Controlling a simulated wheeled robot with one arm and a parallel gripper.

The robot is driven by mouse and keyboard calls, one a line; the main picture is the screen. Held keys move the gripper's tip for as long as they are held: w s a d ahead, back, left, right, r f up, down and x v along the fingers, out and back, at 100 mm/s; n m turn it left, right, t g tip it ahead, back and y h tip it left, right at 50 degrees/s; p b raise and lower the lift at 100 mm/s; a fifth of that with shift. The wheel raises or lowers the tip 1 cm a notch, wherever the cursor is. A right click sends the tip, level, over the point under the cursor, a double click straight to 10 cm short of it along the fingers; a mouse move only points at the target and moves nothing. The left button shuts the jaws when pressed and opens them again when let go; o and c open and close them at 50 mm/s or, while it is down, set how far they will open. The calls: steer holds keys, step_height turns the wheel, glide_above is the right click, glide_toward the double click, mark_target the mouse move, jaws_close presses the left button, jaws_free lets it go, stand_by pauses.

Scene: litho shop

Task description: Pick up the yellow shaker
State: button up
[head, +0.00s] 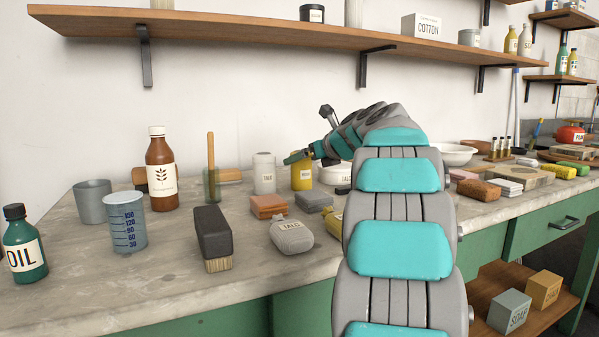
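A yellow shaker (301,178) stands upright on the bench near the wall, right of the white shaker (264,174). My gripper (292,158) is at its top, seen from behind and the side, with my arm reaching in from the lower right. The gripper overlaps the yellow shaker's upper part in the picture; I cannot tell whether it touches it. The space between the fingers is hidden, so open or shut does not show. Another yellow item (332,224), nearer the front, is mostly hidden by my arm.
A glass with a wooden stick (211,184) stands to the left. A white bowl (335,173) is close on the right. A shelf (250,29) hangs above.

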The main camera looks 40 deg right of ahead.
mark_target(296, 164)
steer(key=x, duration=0.3)
steer(key=shift+w+f+b, duration=0.2)
steer(key=shift+f+b, duration=0.1)
steer(key=shift+f, duration=0.2)
steer(key=shift+w, duration=0.6)
steer(key=shift+f, duration=0.1)
steer(key=shift+c, duration=0.2)
steer(key=c, duration=1.4)
steer(key=shift+c, duration=0.2)
